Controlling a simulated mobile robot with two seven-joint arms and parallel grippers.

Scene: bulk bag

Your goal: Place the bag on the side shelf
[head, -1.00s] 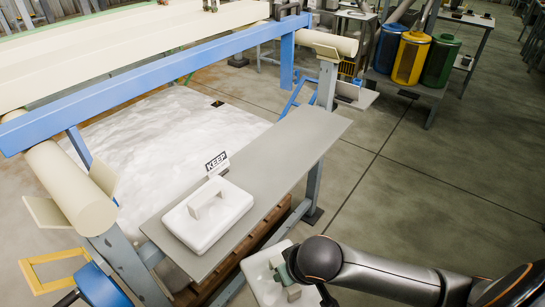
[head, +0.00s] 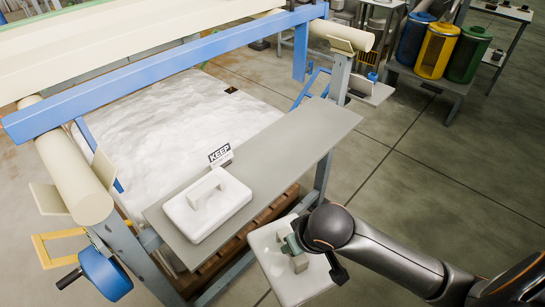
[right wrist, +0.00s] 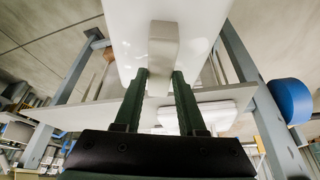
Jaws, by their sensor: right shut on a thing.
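My right gripper (head: 296,248) is shut on the handle of a white bag (head: 268,240) and holds it beside the shelf's front edge. In the right wrist view, the green fingers (right wrist: 159,82) pinch the pale handle (right wrist: 163,42) of the held bag (right wrist: 122,22). The grey side shelf (head: 305,150) is a long flat board along the frame. A second white bag with a handle (head: 230,200) lies on its near-left part, with a KEEP sign (head: 220,154) behind it. My left gripper is not in view.
The right half of the shelf is bare. A blue beam (head: 160,75) and cream rollers (head: 70,170) border the white-covered area (head: 160,130). A blue handwheel (head: 104,272) is at lower left. Blue, yellow and green bins (head: 437,50) stand far off at upper right.

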